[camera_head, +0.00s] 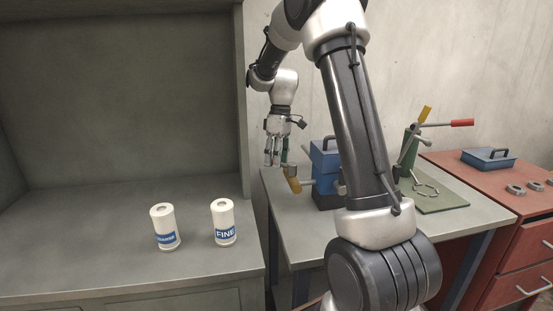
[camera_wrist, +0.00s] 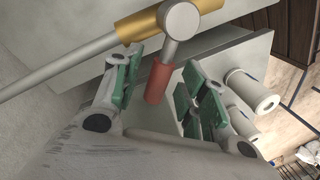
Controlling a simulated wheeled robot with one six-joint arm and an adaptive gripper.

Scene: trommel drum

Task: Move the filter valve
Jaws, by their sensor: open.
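The filter valve (camera_wrist: 180,20) is a round grey hub on a yellow sleeve and grey rod, with a short lever ending in a red grip (camera_wrist: 157,82). My gripper (camera_wrist: 163,76) is open, with green pads on either side of the red grip; I cannot tell whether they touch it. In the head view my gripper (camera_head: 276,162) points down just left of the blue box (camera_head: 326,172), beside a yellow part (camera_head: 293,184) of the valve. The red grip is hidden there.
Two white cartridges, one with a blue COARSE label (camera_head: 164,228) and one marked FINE (camera_head: 223,222), stand on the grey bench at left. A green stand with a red-tipped lever (camera_head: 462,122) is farther right. A blue case (camera_head: 488,158) sits on the red cabinet.

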